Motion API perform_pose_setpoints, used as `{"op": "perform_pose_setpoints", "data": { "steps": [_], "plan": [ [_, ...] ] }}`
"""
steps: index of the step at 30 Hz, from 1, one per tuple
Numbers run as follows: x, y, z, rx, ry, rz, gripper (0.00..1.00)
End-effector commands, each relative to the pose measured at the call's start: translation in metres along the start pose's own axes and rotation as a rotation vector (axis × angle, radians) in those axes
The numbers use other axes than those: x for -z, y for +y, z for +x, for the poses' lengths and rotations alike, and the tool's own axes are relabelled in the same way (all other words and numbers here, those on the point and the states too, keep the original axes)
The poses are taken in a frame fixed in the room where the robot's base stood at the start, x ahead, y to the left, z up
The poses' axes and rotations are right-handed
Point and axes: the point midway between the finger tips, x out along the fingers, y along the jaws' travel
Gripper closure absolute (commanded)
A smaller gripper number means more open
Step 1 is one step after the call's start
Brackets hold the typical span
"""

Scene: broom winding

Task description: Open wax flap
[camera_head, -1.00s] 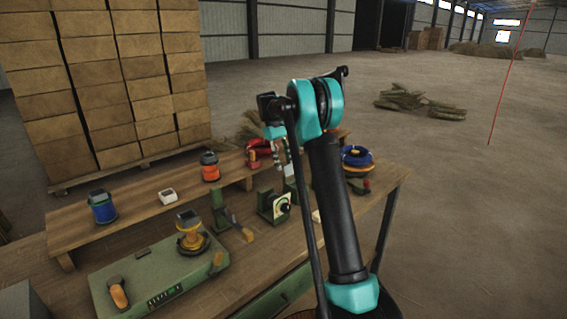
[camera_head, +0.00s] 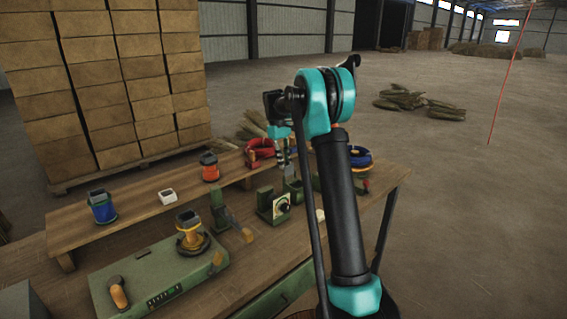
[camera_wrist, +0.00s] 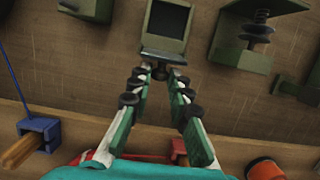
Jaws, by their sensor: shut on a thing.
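A small green box (camera_wrist: 186,24) with a dark inside stands at the top middle of the wrist view. Its flap (camera_wrist: 162,57) sticks out at the side facing my gripper, with a dark knob below it. My gripper (camera_wrist: 159,74) has its fingertips on either side of this knob and is shut on it. The fingers hide part of the knob, and I cannot tell how far the flap is swung. In the head view my gripper (camera_head: 284,165) is small, at the green box (camera_head: 292,187) on the workbench, partly hidden by my arm.
A green machine (camera_head: 150,275) is at the bench's front left. A black spring-like post (camera_wrist: 257,30) stands right of the box.

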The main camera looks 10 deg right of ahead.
Motion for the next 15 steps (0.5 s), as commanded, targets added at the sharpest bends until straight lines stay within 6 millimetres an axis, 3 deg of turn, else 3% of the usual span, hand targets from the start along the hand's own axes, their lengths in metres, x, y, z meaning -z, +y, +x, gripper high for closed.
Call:
{"op": "perform_pose_setpoints", "data": {
  "steps": [14, 15],
  "plan": [
    [-0.0035, 0.0, -0.0015, -0.001, 0.069, 0.001, 1.0],
    [-0.0035, 0.0, -0.0015, -0.001, 0.069, 0.001, 0.81]
  ]
}}
